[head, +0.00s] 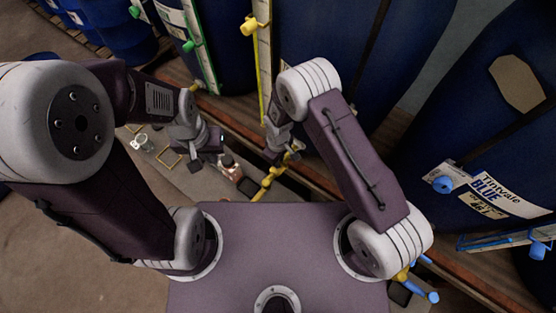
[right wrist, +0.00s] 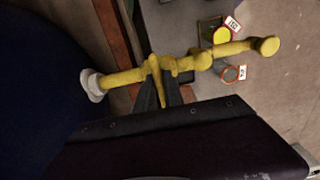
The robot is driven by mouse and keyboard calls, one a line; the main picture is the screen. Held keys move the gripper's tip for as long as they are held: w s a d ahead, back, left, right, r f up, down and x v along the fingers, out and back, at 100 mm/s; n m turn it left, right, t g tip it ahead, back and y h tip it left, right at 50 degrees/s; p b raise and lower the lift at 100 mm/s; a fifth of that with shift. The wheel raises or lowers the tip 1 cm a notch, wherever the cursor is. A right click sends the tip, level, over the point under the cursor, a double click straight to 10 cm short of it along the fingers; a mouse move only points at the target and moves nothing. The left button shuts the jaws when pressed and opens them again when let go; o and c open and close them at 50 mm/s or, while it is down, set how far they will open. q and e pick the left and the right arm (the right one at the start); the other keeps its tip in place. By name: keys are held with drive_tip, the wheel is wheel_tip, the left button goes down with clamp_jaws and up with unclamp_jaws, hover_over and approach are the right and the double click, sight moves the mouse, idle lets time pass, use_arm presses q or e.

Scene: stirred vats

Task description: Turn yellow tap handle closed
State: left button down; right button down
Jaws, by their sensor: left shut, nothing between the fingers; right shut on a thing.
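The yellow tap (head: 267,182) sticks out from the vat at the wooden edge, below my right gripper (head: 273,156) in the head view. In the right wrist view its pipe (right wrist: 124,78) runs from a white collar at the left to a round-ended spout at the upper right. The yellow tap handle (right wrist: 156,72) crosses the pipe between the fingers of my right gripper (right wrist: 166,92), which is shut on it. Part of the handle is hidden by the fingers. My left gripper (head: 197,163) is shut and empty, left of the tap and apart from it.
Dark blue vats (head: 334,50) line the back. A yellow marker (head: 249,26) sits high on a gauge strip. A blue tap (head: 430,294) is at lower right. A cup with yellow contents (right wrist: 221,35) and a grey cup (right wrist: 229,74) stand near the spout.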

drive_tip(key=shift+w+r, duration=0.1)
idle(0.3)
drive_tip(key=c, duration=1.4)
unclamp_jaws()
drive_tip(key=shift+c, duration=0.2)
wheel_tip(320, 180, up, 9)
drive_tip(key=shift+r+b, duration=0.1)
drive_tip(key=shift+b, duration=0.45)
